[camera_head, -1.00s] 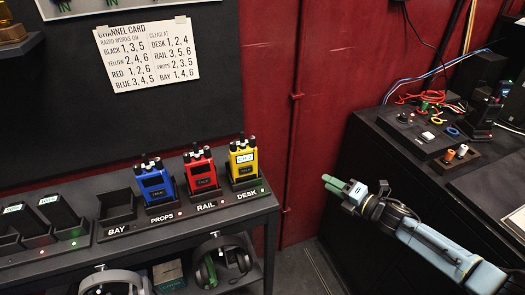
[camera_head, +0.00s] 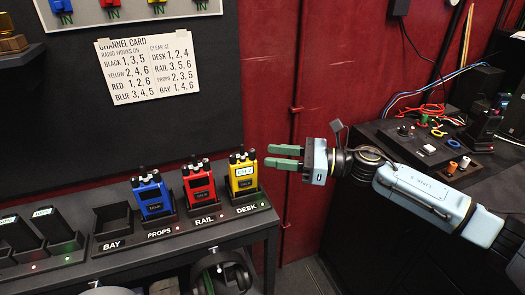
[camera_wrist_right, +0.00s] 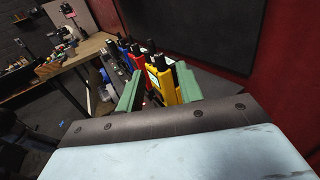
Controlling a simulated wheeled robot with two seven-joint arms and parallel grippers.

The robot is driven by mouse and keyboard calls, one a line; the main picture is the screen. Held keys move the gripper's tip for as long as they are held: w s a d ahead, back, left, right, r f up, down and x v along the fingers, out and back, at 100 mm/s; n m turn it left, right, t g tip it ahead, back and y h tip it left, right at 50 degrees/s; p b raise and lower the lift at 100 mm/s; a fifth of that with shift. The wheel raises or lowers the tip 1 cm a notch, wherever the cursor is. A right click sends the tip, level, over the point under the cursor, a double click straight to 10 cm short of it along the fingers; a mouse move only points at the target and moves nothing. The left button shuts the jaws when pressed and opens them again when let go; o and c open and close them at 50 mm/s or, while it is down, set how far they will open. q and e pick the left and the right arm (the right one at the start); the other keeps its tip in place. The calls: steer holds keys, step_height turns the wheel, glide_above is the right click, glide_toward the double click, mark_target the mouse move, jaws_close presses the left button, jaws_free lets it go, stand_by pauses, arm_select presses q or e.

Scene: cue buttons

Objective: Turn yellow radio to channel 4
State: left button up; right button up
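The yellow radio (camera_head: 242,174) stands upright in the DESK slot at the right end of the charging shelf. Its small screen seems to read CH 2. Two dark knobs or stubs stick up from its top. My right gripper (camera_head: 285,157) is open and empty, just right of the radio, its green fingers pointing left at its upper part. In the right wrist view the yellow radio (camera_wrist_right: 164,82) shows between the two green fingers, a short way ahead of them. My left gripper is not in view.
The red radio (camera_head: 199,187) in RAIL and the blue radio (camera_head: 152,195) in PROPS stand close to the left. The BAY slot (camera_head: 113,224) is empty. A channel card (camera_head: 148,70) hangs above; its yellow line reads 2, 4, 6. A dark bench (camera_head: 390,140) stands at right.

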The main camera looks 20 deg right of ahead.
mark_target(252, 154)
steer(key=x, duration=0.3)
steer(key=shift+w+a, duration=0.2)
steer(key=shift+a, duration=0.15)
jaws_close()
